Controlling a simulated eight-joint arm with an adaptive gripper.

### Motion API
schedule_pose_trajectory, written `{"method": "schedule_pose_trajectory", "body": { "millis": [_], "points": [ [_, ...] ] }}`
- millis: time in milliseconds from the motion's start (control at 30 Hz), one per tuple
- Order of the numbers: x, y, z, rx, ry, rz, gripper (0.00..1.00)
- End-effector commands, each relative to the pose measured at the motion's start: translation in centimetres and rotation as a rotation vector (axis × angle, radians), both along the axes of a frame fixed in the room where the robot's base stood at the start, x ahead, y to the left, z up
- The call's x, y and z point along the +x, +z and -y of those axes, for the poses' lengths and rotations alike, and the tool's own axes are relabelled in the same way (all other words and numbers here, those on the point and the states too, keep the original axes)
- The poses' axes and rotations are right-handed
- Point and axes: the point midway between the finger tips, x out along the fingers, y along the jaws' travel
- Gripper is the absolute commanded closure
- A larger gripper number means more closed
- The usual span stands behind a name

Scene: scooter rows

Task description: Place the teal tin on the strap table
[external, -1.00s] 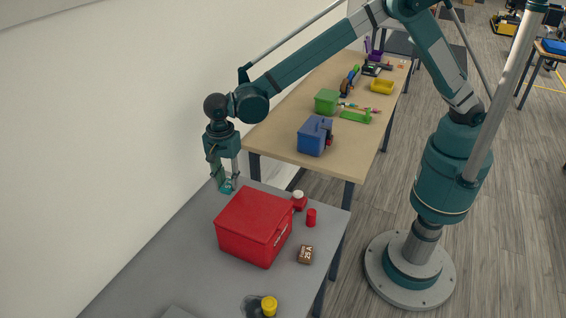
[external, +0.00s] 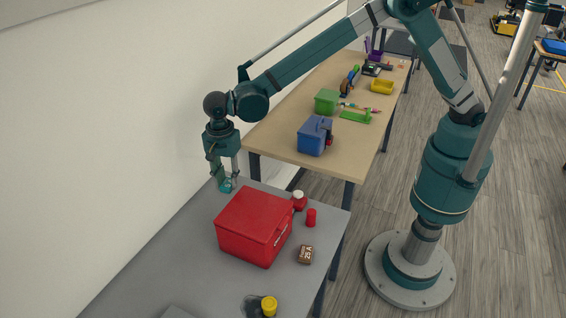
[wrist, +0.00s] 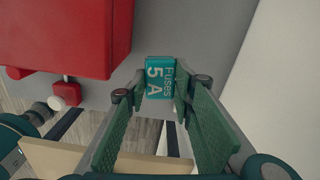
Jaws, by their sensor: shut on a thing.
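The teal tin (wrist: 160,78), labelled "Fuses 5 A", sits between my fingertips in the wrist view. My gripper (external: 226,184) is shut on it at the back left edge of the grey table (external: 165,262). In the external view the teal tin (external: 226,186) is small and partly hidden by the fingers. I cannot tell whether it touches the grey tabletop. A wooden table (external: 272,134) stands beyond; I cannot tell which table is the strap table.
A red box (external: 250,228) stands just right of my gripper. A red-and-white item (external: 299,200), a red cylinder (external: 311,217), a brown tin (external: 305,254) and a yellow-capped item (external: 269,305) share the grey table. A blue box (external: 314,137) and green box (external: 326,101) occupy the wooden table. A wall is at left.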

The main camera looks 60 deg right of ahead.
Motion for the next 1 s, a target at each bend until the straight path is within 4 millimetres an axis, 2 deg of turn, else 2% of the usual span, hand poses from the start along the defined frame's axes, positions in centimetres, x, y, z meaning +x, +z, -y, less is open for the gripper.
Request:
{"method": "schedule_pose_trajectory", "body": {
  "millis": [567,867,1000],
  "points": [
    [0.0,9.1,0.1,0.000,-0.001,0.000,0.87],
    [0.5,10.0,5.3,0.000,-0.011,0.000,0.87],
    [0.5,10.6,8.5,0.000,-0.018,0.000,0.87]
  ]
}}
